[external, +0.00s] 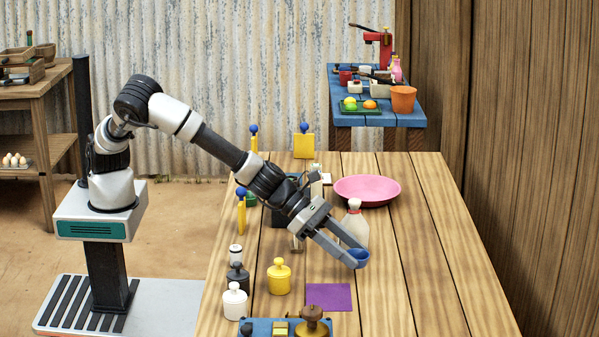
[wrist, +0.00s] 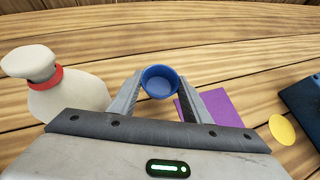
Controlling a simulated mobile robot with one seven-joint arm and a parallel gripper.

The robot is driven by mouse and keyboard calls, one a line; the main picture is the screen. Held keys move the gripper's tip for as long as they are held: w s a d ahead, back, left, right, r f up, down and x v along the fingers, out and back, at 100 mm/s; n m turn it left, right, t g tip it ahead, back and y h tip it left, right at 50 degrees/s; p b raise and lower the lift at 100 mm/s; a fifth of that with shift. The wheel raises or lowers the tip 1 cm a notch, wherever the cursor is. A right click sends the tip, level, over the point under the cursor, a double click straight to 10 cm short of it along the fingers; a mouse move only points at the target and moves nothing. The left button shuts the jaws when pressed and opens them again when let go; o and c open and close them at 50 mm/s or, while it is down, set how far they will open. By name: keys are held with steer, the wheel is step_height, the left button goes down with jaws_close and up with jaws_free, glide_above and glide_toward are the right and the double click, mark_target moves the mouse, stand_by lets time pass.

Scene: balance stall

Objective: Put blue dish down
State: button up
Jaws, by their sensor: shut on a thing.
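The blue dish (external: 362,255) is a small round cup. My gripper (external: 354,260) is shut on it and holds it to the right of the purple mat. In the wrist view the blue dish (wrist: 160,82) sits between both fingers of my gripper (wrist: 160,92), and its inside looks empty. The external view does not clearly show how high it is above the table (external: 420,270).
A white sack (external: 355,224) with a red tie stands close behind my fingers. A pink bowl (external: 367,189) is farther back. The table's right side is bare.

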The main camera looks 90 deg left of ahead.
steer(key=shift+f+b, duration=0.35)
steer(key=shift+f, duration=1.2)
steer(key=shift+f, duration=0.15)
steer(key=shift+f+b, duration=0.1)
steer(key=shift+b, duration=0.2)
steer(key=o, duration=1.1)
steer(key=shift+r+p, duration=0.35)
steer(key=shift+p, duration=0.1)
steer(key=p+v, duration=0.1)
steer(key=v, duration=1.1)
